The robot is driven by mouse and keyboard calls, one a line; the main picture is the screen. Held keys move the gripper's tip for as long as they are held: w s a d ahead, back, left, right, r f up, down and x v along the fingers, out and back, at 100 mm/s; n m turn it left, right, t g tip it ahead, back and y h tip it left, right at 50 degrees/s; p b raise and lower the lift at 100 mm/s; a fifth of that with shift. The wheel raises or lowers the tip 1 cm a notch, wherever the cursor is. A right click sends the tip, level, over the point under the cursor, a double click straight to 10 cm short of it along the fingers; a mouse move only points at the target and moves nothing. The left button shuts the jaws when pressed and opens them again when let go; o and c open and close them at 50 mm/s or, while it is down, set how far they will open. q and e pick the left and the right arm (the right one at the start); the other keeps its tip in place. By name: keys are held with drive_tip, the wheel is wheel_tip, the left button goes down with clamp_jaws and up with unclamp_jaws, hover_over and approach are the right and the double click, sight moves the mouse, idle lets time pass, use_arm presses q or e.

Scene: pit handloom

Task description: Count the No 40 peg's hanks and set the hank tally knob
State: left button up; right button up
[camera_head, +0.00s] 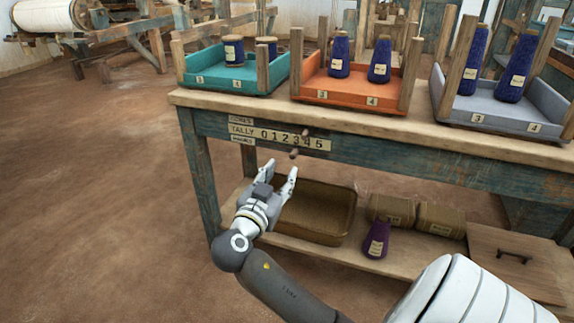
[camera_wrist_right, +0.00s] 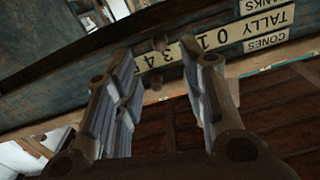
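The tally strip (camera_head: 290,137), numbered 0 to 5, is on the table's front rail, with a CONES label (camera_head: 241,121) above and a HANKS label (camera_head: 242,140) below. One knob (camera_head: 305,133) is at its upper edge; the lower knob (camera_head: 294,153), on the hanks side, is around 2 or 3. The strip (camera_wrist_right: 215,40) also shows in the right wrist view, upside down, with both knobs. My right gripper (camera_head: 281,170) is open and empty, just below the lower knob, its fingers pointing at the rail. I cannot make out the No 40 peg or its hanks. My left gripper is not in view.
The lower shelf bears a brown bin (camera_head: 315,230), a purple cone (camera_head: 377,240), brown bundles and a handled lid (camera_head: 515,262). The floor at left is clear.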

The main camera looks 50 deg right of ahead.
drive_tip(key=v, duration=0.2)
drive_tip(key=shift+s+a, duration=0.15)
drive_tip(key=shift+a, duration=0.2)
